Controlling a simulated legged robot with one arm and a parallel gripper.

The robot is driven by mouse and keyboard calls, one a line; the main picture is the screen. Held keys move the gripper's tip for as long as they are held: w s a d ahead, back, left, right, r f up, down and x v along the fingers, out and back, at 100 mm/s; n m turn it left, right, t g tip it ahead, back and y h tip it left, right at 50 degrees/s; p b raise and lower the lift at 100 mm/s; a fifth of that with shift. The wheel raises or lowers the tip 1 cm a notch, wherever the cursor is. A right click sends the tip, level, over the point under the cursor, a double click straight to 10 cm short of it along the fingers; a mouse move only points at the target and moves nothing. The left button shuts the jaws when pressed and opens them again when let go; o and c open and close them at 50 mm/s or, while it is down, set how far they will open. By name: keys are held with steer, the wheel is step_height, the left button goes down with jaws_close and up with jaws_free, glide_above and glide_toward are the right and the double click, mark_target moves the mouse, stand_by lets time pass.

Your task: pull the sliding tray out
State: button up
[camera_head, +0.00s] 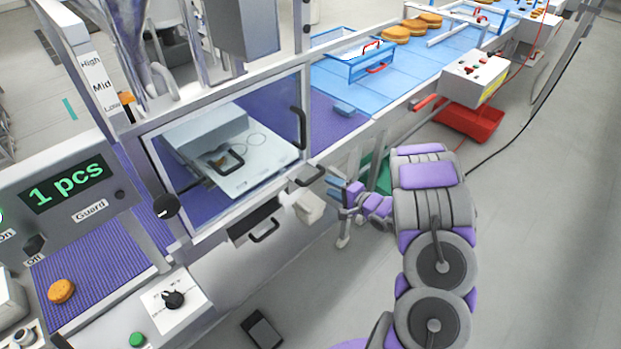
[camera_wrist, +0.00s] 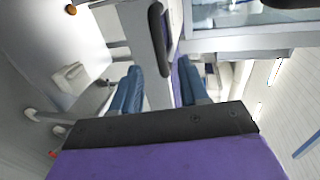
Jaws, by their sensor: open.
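A pale flat tray (camera_head: 264,165) with round outlines and a black handle (camera_head: 231,160) lies inside the clear-windowed guard housing. Below the housing, a dark drawer front (camera_head: 240,232) with a black handle (camera_head: 264,232) also shows; I cannot tell which is the sliding tray. My gripper (camera_head: 337,186) is outside the housing, to the right of both and apart from them. In the wrist view its blue fingers (camera_wrist: 160,88) are spread with nothing held. A black handle (camera_wrist: 158,42) shows beyond the gap between them; which handle it is I cannot tell.
A black handle (camera_head: 307,175) juts from the machine's front edge close to my gripper. The guard window has a vertical handle (camera_head: 298,128). A white fitting (camera_head: 308,207) sits left of my gripper.

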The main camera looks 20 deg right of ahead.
mark_target(316, 179)
steer(key=b+x, duration=0.2)
steer(key=x, duration=0.8)
steer(key=shift+w+a+f, duration=0.1)
steer(key=shift+w, duration=0.15)
steer(key=shift+f, duration=0.1)
jaws_close()
